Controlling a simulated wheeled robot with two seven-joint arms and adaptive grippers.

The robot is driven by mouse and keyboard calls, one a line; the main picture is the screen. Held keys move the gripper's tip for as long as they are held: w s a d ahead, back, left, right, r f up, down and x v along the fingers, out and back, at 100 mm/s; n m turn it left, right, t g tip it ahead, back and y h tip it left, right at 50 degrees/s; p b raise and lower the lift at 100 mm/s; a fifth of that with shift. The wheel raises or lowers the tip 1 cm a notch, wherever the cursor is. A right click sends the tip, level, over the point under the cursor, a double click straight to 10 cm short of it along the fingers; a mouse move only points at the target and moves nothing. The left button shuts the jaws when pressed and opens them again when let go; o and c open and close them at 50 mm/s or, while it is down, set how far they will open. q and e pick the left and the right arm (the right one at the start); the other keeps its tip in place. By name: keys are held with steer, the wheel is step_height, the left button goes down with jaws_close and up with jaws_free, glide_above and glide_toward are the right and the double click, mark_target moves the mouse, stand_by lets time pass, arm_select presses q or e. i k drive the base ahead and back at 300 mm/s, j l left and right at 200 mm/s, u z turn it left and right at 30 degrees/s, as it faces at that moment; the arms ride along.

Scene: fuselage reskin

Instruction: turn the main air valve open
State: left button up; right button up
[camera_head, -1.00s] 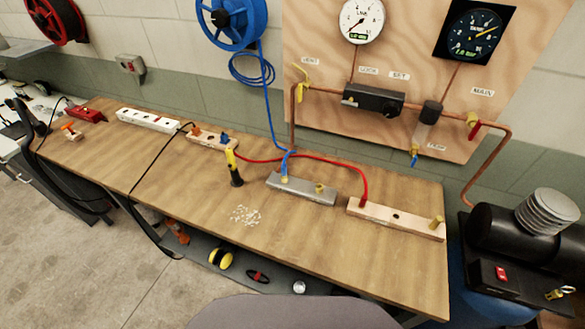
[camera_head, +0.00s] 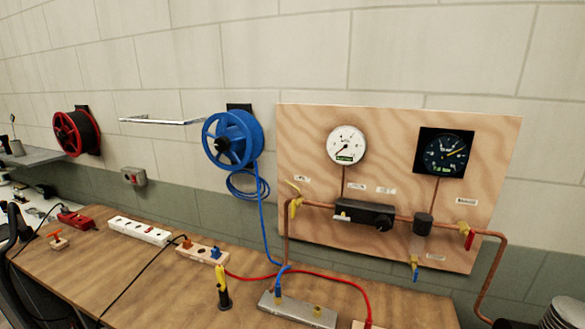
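The main air valve (camera_head: 467,236) is on the copper pipe at the right of the plywood panel (camera_head: 400,130), below a small white label. Its body is brass-yellow and its red handle hangs down, slanting across below the pipe. Another valve with a yellow handle (camera_head: 295,200) is at the left end of the pipe. A black regulator block (camera_head: 364,214) with a knob and a dark-topped filter (camera_head: 422,224) sit between them. Neither of my grippers is in view.
Two gauges, a white one (camera_head: 346,144) and a black one (camera_head: 445,153), are above the pipe. A wooden bench (camera_head: 180,290) with a power strip (camera_head: 140,231), an upright yellow tool (camera_head: 222,289) and hoses is below. A blue reel (camera_head: 232,139) hangs left of the panel.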

mark_target(470, 236)
steer(key=z, duration=1.3)
steer(key=k+l+u, duration=0.15)
steer(key=l, duration=0.25)
steer(key=i, duration=0.05)
